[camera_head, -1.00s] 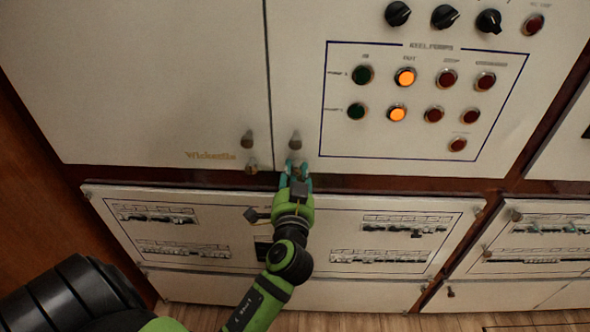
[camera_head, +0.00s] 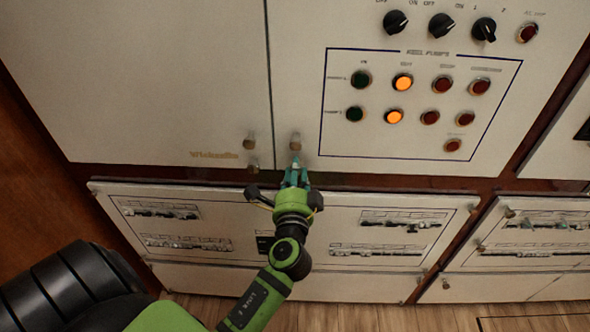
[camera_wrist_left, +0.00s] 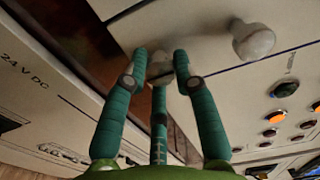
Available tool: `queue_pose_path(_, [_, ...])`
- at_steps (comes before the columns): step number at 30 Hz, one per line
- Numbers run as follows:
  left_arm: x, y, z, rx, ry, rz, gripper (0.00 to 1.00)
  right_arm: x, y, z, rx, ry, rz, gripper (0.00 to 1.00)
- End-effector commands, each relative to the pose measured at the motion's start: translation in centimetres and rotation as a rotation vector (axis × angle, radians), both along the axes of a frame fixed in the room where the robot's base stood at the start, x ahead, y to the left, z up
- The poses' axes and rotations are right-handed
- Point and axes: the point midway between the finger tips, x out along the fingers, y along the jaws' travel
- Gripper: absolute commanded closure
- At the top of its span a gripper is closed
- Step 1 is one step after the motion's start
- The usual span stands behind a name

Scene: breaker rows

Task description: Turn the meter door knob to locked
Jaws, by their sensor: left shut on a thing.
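A small metal knob (camera_wrist_left: 161,70) at the lower edge of the upper right cabinet panel sits between my teal fingertips in the left wrist view. My left gripper (camera_head: 296,170) reaches up to it from below and is shut on it; the gripper's fingers also show in the wrist view (camera_wrist_left: 160,62). The fingers hide much of the knob, so I cannot read its angle. Another rounded knob (camera_head: 295,139) stands just above it on the same panel and shows large in the wrist view (camera_wrist_left: 253,40). My right gripper is not in view.
Two more knobs, an upper one (camera_head: 249,143) and a lower one (camera_head: 253,166), are on the left panel across the seam. A button panel (camera_head: 421,107) with two lit orange lamps is at upper right. A lower breaker panel (camera_head: 200,258) lies behind my left arm.

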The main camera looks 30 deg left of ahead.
Motion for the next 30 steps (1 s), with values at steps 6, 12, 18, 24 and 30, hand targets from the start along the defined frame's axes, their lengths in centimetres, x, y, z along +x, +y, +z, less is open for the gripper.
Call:
queue_pose_path(6, [0.25, -0.24, 0.70, 0.050, 0.013, -0.009, 1.00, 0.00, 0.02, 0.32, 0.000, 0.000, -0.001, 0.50])
queue_pose_path(12, [0.26, -0.27, 0.63, 0.060, 0.019, -0.010, 1.00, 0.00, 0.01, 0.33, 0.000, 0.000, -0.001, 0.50])
queue_pose_path(18, [0.27, -0.30, 0.59, 0.059, 0.019, -0.010, 1.00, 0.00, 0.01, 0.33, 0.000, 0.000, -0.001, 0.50])
queue_pose_path(24, [0.23, -0.26, 0.49, 0.057, 0.020, -0.009, 0.48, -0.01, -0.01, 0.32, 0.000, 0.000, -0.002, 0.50])
queue_pose_path(30, [0.13, -0.18, 0.21, 0.054, 0.026, -0.006, 0.48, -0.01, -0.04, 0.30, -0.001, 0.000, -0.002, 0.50])
